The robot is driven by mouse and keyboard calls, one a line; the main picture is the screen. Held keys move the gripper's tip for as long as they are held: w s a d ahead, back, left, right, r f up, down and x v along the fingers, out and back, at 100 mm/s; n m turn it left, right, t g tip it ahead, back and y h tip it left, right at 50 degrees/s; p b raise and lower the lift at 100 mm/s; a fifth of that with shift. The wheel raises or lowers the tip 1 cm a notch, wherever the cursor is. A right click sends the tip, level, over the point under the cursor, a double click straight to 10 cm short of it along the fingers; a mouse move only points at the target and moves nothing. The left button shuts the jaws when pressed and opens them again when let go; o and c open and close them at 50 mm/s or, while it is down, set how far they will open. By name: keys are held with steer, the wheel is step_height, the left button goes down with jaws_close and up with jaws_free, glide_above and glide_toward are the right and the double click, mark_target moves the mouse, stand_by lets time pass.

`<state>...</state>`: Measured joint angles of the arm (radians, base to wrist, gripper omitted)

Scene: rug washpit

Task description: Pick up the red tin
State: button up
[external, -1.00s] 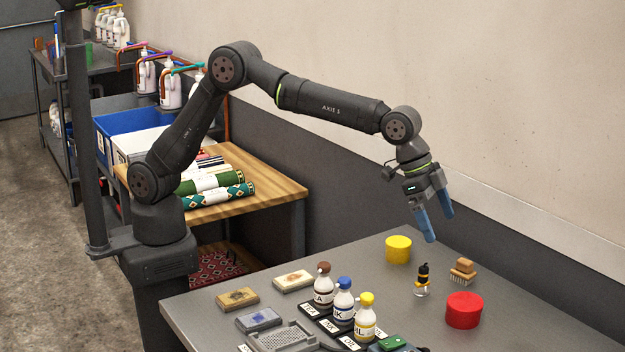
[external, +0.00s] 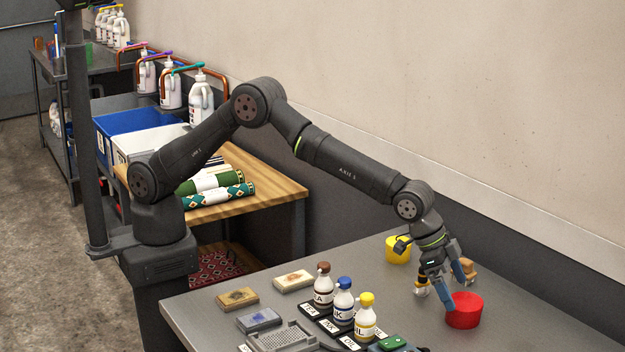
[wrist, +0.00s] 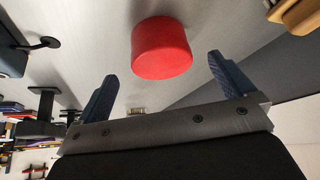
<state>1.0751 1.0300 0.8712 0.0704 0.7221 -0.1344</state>
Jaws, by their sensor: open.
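The red tin (external: 464,311) is a short red cylinder standing on the right part of the grey table. My gripper (external: 462,291) is low over the table at the tin, with its blue fingers overlapping the tin's left and upper edge in the external view. In the wrist view, the red tin (wrist: 161,48) lies ahead of the gap between my two blue fingers (wrist: 163,83). The fingers are apart with nothing held between them. Whether a finger touches the tin cannot be told.
A yellow tin (external: 397,250) stands behind my wrist. A dark-topped bottle (external: 421,288) and a wooden brush (external: 468,268) are close by, partly hidden by my gripper. Several labelled bottles (external: 343,300) stand to the left. The table (external: 530,325) right of the red tin is clear.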

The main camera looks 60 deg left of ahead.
mark_target(463, 300)
steer(key=shift+x, duration=2.95)
steer(key=shift+w+d+r, duration=0.1)
steer(key=shift+d, duration=0.05)
steer(key=c, duration=1.1)
steer(key=shift+r, duration=0.2)
